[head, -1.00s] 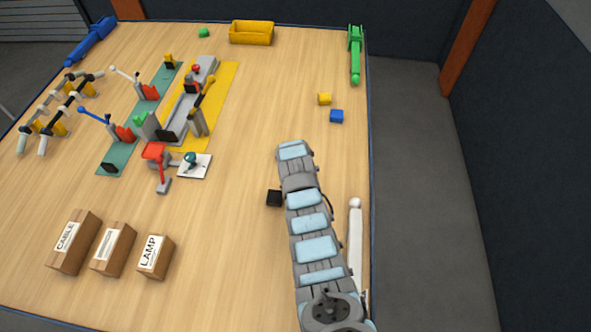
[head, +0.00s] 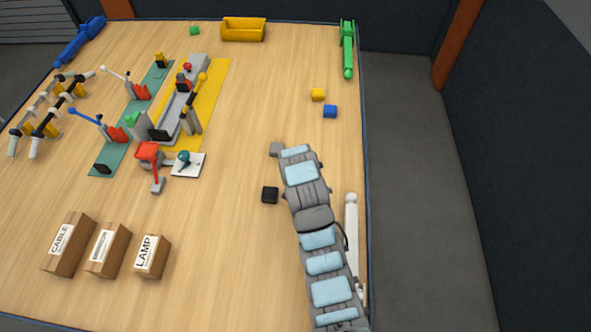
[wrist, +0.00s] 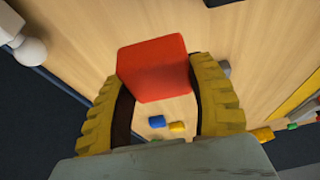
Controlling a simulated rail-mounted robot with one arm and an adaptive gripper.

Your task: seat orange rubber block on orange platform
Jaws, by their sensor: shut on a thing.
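My gripper (wrist: 157,74) shows in the wrist view with its two yellow ribbed fingers on either side of a red-orange block (wrist: 152,67). It is shut on this block, which I take for the orange rubber block. The wood tabletop lies beyond the block. In the head view the arm's own links hide the gripper and the block. I cannot make out an orange platform in either view.
A black cube (head: 270,195) and a grey block (head: 276,149) lie left of my arm. A white post (head: 351,240) lies along the right edge. Blue (head: 330,111) and yellow (head: 317,94) blocks lie farther off. Boxes (head: 151,257) stand front left. The middle is clear.

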